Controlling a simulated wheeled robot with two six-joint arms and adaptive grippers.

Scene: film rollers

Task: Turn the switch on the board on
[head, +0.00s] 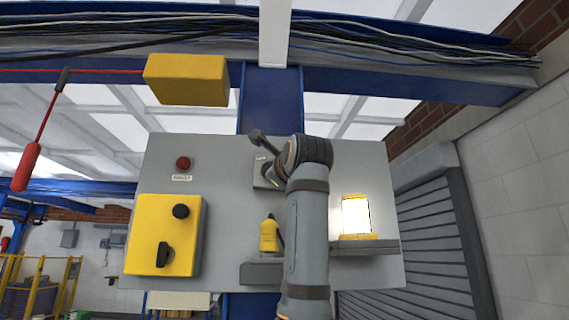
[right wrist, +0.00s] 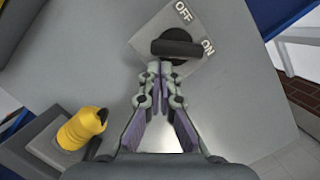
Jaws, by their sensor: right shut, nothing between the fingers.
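The switch (right wrist: 178,45) is a black knob with a bar handle on a grey plate marked OFF and ON, seen in the right wrist view. The bar lies across the picture, its right end beside the word ON. My right gripper (right wrist: 160,72) is shut and empty, its fingertips just below the knob; I cannot tell if they touch it. In the head view the board (head: 220,150) stands in front of me, and my right arm hides part of the switch plate (head: 261,181). My left gripper is not in view.
The board also bears a yellow box (head: 150,235) with black knobs, a red button (head: 183,163), a yellow bottle (head: 269,236) and a lit lamp (head: 356,216). A ledge (head: 262,274) juts out low on the board. A yellow block (head: 187,80) is above.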

